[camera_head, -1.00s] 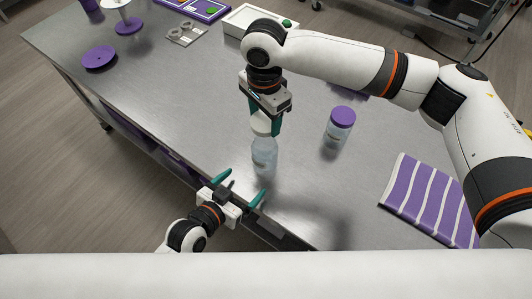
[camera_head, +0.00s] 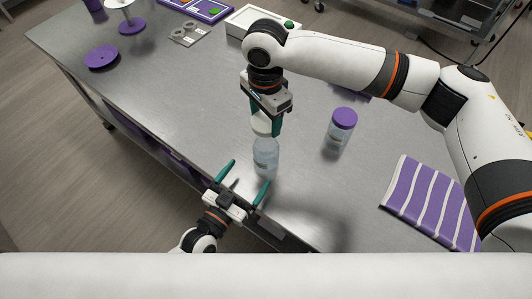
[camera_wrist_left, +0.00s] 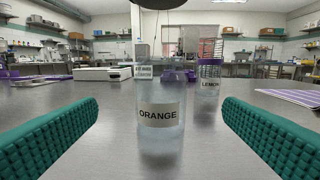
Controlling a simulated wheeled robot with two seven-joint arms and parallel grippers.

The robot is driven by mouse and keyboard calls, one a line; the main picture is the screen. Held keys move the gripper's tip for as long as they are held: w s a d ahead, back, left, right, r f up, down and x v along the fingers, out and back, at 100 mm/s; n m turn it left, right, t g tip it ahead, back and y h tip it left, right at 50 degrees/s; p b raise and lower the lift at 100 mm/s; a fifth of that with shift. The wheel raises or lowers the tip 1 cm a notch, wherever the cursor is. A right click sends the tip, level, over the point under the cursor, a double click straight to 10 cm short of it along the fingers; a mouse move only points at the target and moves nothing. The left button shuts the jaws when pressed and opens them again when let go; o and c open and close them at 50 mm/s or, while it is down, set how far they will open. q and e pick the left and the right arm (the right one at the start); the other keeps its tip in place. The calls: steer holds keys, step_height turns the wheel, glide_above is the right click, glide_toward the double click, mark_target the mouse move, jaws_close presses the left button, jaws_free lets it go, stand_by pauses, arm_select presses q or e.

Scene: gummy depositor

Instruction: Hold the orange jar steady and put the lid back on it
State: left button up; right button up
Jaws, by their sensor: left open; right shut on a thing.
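The orange jar (camera_head: 265,160) is a clear jar standing upright near the table's front edge. In the left wrist view the jar (camera_wrist_left: 160,95) shows its ORANGE label between the two green fingers. My left gripper (camera_head: 245,182) is open, just in front of the jar, its fingers spread to either side and apart from it. My right gripper (camera_head: 264,116) is shut on the white lid (camera_head: 261,125), right over the jar's mouth.
A lemon jar (camera_head: 339,138) with a purple lid stands to the right; it also shows in the left wrist view (camera_wrist_left: 209,80). A striped purple cloth (camera_head: 435,202) lies at the right. The table's left middle is clear.

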mark_target(272, 141)
arm_select(q)
steer(key=x, duration=1.1)
steer(key=shift+w+d, duration=0.25)
steer(key=shift+w, duration=0.05)
steer(key=c, duration=1.5)
arm_select(e)
steer(key=shift+f, duration=2.55)
steer(key=shift+f, duration=0.85)
steer(key=shift+f, duration=0.55)
